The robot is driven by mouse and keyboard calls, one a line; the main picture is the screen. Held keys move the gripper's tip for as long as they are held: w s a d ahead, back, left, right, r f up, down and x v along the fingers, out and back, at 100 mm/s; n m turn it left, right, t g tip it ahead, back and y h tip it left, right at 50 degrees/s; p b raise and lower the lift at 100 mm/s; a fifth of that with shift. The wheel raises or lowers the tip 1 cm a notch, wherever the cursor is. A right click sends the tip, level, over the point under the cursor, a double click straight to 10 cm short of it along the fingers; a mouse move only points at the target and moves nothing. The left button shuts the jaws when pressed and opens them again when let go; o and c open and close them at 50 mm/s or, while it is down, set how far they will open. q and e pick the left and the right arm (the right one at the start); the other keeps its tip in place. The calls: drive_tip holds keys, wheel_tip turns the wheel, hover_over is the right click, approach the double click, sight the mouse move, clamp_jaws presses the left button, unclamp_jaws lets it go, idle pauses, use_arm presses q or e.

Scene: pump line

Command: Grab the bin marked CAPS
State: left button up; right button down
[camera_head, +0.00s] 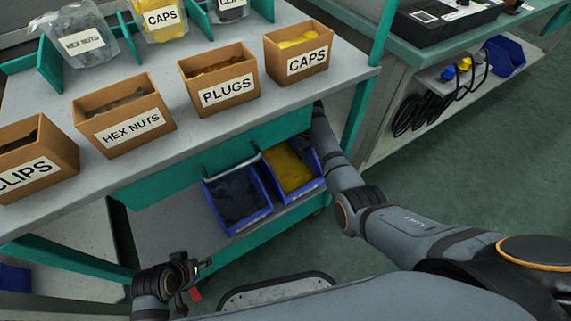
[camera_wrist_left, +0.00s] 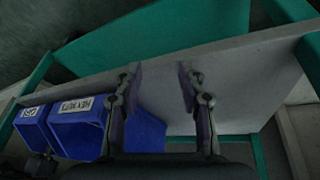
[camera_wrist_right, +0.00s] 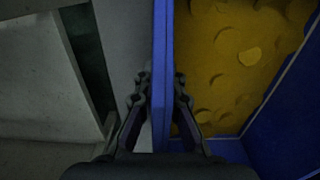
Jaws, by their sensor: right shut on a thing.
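A blue bin (camera_head: 314,186) filled with yellow caps stands on the lower shelf; its label is not visible to me. My right gripper (camera_wrist_right: 161,88) is shut on this bin's blue side wall (camera_wrist_right: 162,40), one finger inside and one outside. In the head view the right fingers are hidden. A cardboard box marked CAPS (camera_head: 299,54) and a clear bag marked CAPS (camera_head: 163,22), both with yellow contents, are on the upper level. My left gripper (camera_wrist_left: 160,76) is open and empty above the lower shelf.
A blue bin with dark contents (camera_head: 238,203) stands left of the yellow one. The left wrist view shows a blue bin labelled HEX NUTS (camera_wrist_left: 78,134). Boxes marked PLUGS (camera_head: 220,80), HEX NUTS (camera_head: 124,117) and CLIPS (camera_head: 36,150) line the tabletop. Floor at right is clear.

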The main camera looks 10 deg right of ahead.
wheel_tip(320, 180, up, 10)
drive_tip(key=p, duration=0.4)
drive_tip(key=shift+f+p, duration=0.2)
drive_tip(key=shift+p, duration=0.1)
drive_tip(key=shift+r, duration=0.25)
use_arm(q)
drive_tip(key=r+g, duration=0.1)
drive_tip(key=s+a+r, duration=0.1)
drive_tip(key=r, duration=0.1)
drive_tip(key=a+r+g+y, duration=0.1)
drive_tip(key=r, duration=0.1)
drive_tip(key=shift+s+r+g, duration=0.2)
drive_tip(key=shift+g, duration=0.1)
